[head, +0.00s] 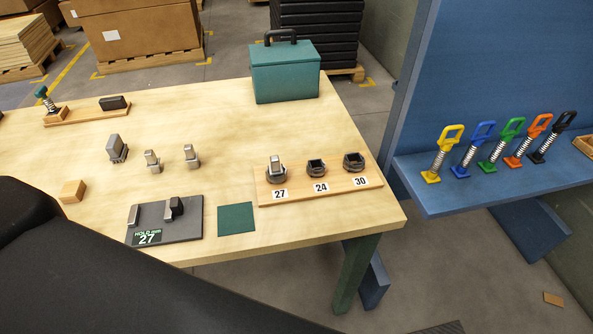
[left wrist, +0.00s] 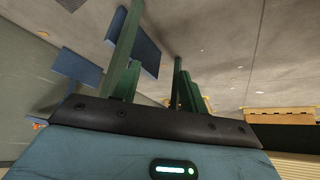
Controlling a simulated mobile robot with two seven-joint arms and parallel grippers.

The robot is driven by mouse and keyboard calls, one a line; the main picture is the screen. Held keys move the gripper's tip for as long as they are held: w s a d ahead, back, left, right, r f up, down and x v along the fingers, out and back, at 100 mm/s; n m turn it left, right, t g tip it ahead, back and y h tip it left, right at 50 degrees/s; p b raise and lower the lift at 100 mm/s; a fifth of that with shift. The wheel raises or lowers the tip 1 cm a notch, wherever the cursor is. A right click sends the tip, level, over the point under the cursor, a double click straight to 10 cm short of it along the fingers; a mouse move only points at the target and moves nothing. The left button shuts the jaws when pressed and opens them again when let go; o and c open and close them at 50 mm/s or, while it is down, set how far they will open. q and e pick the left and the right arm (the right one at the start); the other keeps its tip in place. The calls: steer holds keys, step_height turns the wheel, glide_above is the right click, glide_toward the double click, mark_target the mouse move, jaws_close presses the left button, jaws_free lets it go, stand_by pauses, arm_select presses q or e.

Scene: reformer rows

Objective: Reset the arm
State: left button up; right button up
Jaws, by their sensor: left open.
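The large black link of my arm (head: 150,275) crosses the lower left of the head view, in front of the wooden table (head: 225,110). No gripper shows in the head view. In the left wrist view my left gripper (left wrist: 156,65) is open, with its dark green fingers apart and nothing seen between them. It points out over grey floor, with blue panels (left wrist: 78,67) behind. My right gripper is in no view.
The table bears a dark plate marked 27 (head: 185,230), a board with labelled sockets (head: 330,186), small metal pieces (head: 152,161), a green square (head: 236,219) and a teal box (head: 285,75). A blue shelf (head: 480,180) with coloured spring handles stands right.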

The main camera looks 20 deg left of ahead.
arm_select(q)
steer(key=shift+w+d+f+t+h, duration=0.15)
steer(key=shift+f+t, duration=0.3)
steer(key=shift+t, duration=0.1)
steer(key=shift+w+d+f+t+h, duration=0.1)
steer(key=shift+w+d+f+t, duration=0.05)
steer(key=shift+f+t, duration=0.35)
steer(key=shift+w+d+f+t+h, duration=0.15)
steer(key=shift+f+t, duration=0.3)
steer(key=shift+t, duration=0.1)
